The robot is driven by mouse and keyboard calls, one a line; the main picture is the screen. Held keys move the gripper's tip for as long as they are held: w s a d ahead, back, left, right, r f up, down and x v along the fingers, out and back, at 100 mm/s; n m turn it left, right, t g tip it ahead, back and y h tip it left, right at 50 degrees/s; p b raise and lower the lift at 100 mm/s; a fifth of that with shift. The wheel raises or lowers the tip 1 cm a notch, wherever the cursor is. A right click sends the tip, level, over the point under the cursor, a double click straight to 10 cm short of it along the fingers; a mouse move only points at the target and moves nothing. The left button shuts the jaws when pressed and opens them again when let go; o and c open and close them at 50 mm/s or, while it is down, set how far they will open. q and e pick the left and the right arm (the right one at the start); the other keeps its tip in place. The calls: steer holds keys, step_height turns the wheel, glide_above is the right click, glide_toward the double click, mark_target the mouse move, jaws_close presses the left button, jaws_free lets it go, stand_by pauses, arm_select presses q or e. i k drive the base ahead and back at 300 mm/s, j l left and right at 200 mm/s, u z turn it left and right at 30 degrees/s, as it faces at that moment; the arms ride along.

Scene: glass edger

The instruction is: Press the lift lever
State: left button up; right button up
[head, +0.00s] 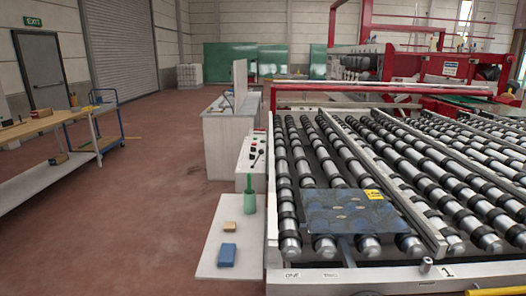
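A pale control box (245,182) stands against the left side of the roller conveyor, in the middle of the head view. A small dark lever (257,157) with a knob shows on its sloping top. Red and dark controls sit beside the lever. I cannot read any label there, so I cannot tell whether this is the lift lever. Neither of my grippers is in view.
The roller conveyor (273,238) fills the right side, with a dark glass sheet (340,212) on its rollers. A white side shelf (212,262) holds a green brush pot (249,203), a blue block (227,255) and a tan block (229,226). Red floor at left is clear.

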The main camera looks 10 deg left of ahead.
mark_target(261, 151)
steer(key=i+j+z, duration=0.2)
steer(key=j, duration=0.3)
steer(key=i+j+z, duration=0.25)
steer(key=j, duration=0.15)
steer(key=i+j+z, duration=0.2)
steer(key=j, duration=0.15)
steer(key=j+z, duration=0.25)
steer(key=j, duration=0.2)
steer(key=i+j+z, duration=0.1)
steer(key=j+z, duration=0.15)
steer(key=j, duration=0.2)
steer(key=j+z, duration=0.2)
steer(key=j, duration=0.25)
steer(key=i+j+z, duration=0.15)
steer(key=j, duration=0.2)
steer(key=j+z, duration=0.1)
steer(key=j, duration=0.2)
steer(key=i+j+z, duration=0.15)
steer(key=j, duration=0.25)
